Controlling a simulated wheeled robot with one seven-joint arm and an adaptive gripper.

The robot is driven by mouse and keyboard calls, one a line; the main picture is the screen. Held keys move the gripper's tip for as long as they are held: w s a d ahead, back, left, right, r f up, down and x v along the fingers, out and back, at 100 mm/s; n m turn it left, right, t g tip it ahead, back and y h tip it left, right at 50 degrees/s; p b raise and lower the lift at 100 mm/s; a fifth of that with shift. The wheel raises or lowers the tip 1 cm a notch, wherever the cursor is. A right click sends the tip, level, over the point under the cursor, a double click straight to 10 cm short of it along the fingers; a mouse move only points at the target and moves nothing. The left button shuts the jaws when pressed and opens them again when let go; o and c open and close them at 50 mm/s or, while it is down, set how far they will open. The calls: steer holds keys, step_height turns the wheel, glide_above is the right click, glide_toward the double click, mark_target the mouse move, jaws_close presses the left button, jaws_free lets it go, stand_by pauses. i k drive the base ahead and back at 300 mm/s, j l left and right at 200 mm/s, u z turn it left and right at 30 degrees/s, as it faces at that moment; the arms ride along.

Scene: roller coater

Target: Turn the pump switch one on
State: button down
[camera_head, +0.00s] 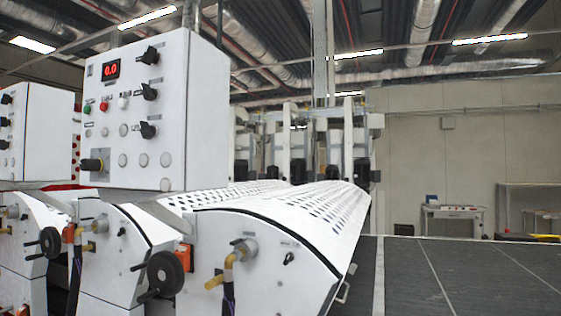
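A white control box (150,110) stands on the machine at the left of the head view. Its front has a red display (110,70) reading 0.0. Black rotary knobs run down its right side: an upper knob (150,55), a middle knob (149,91) and a lower knob (148,130). A larger black knob (92,165) sits on a grey plate at the lower left of the panel. The labels are too small to read, so I cannot tell which one is pump switch one. My gripper is not in view.
Below the box, a black handwheel (165,273) and a brass-coloured pipe fitting (222,272) stick out from the white machine housing (290,270). A similar control box (38,130) stands at the far left.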

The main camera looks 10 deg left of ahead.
mark_target(148, 131)
steer(key=u, duration=1.35)
